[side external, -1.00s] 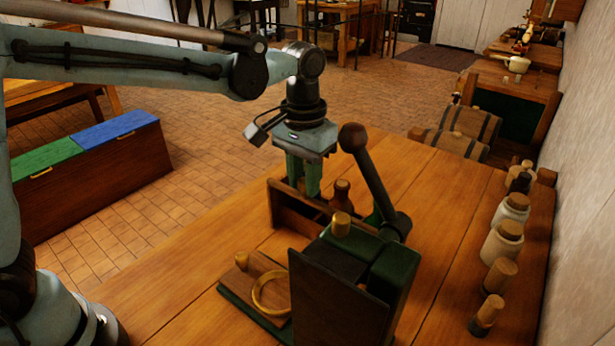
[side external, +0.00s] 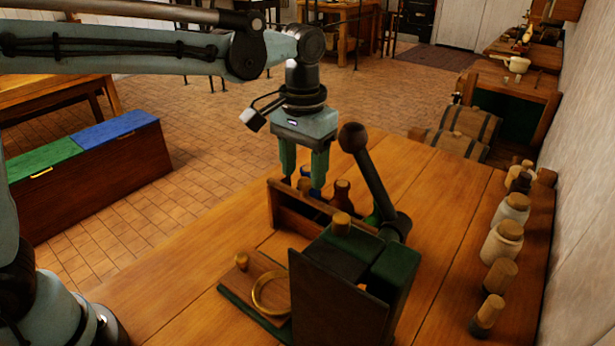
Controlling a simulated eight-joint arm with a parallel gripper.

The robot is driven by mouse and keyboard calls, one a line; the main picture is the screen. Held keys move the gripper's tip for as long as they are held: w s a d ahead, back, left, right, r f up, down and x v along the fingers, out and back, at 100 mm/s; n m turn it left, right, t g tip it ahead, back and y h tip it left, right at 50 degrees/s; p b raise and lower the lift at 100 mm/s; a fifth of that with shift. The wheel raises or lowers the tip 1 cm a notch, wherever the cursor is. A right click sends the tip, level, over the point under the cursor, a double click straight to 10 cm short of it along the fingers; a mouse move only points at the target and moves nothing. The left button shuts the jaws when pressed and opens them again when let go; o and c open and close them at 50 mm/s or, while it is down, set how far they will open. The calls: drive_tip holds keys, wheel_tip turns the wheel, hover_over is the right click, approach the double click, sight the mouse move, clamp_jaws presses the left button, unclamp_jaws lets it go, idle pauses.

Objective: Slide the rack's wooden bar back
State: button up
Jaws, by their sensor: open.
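The wooden rack (side external: 273,207) stands on the table behind the dark green box. Several bottles show in or behind it, among them a brown one (side external: 342,194) and a blue-topped one. A wooden bar (side external: 300,211) runs along the rack's near side; its far end is partly hidden by the box. My gripper (side external: 304,181) is open, pointing down over the rack with its fingers apart. The fingertips overlap the bottle tops in the picture; I cannot tell whether they touch. Nothing is held between them.
The dark green box (side external: 343,300) with its upright lever (side external: 368,180) stands close to the right of the rack. A brass ring (side external: 271,294) lies on a wooden board in front. Jars (side external: 502,243) and corked bottles line the right wall. The table's middle right is clear.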

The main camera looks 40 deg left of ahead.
drive_tip(key=shift+r, duration=2.35)
drive_tip(key=shift+s+a, duration=0.25)
drive_tip(key=shift+a, duration=0.15)
drive_tip(key=s+a+f+t, duration=0.7)
drive_tip(key=s+a, duration=0.4)
drive_tip(key=shift+s, duration=0.15)
drive_tip(key=shift+a+r, duration=0.1)
